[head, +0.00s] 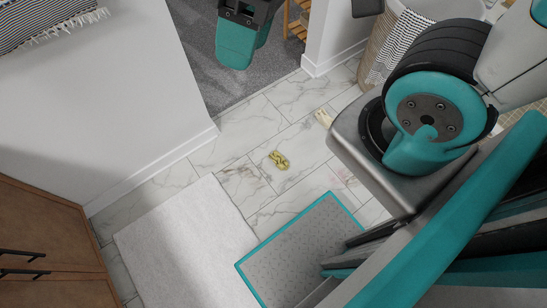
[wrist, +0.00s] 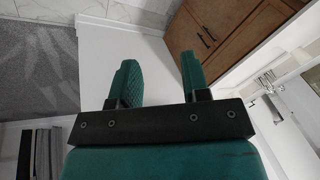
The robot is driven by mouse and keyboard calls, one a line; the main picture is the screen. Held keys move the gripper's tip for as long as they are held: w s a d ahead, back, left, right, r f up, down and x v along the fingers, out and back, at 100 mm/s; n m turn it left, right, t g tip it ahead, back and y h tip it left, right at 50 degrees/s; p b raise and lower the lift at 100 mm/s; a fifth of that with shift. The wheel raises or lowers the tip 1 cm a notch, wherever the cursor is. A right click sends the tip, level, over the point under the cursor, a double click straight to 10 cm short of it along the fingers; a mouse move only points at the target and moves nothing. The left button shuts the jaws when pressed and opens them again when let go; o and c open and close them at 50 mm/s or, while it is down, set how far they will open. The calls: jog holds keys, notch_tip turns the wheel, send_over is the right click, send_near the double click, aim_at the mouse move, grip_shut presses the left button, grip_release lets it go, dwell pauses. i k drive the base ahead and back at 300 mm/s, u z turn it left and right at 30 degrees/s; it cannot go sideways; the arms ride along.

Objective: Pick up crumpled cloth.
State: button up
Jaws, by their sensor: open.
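A small crumpled yellow cloth (head: 279,160) lies on the marble-tiled floor, near the middle of the head view. My gripper (head: 245,55) shows at the top of the head view, above the grey carpet and apart from the cloth. In the wrist view my gripper (wrist: 159,65) has its two teal fingers spread, with nothing between them. The cloth does not show in the wrist view.
A small cream object (head: 324,118) lies on the tiles near my base. A white mat (head: 185,245) covers the front floor. A wooden cabinet (head: 45,240) stands left, a woven basket (head: 385,45) top right. White walls flank the carpeted opening. Tiles around the cloth are clear.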

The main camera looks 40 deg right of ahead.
aim_at(281, 163)
jog(key=z, duration=0.4)
jog(key=k, duration=1.5)
jog(key=z, duration=1.05)
jog(key=i, duration=0.9)
jog(key=u, duration=0.55)
jog(key=i, duration=0.85)
jog(key=u, duration=0.85)
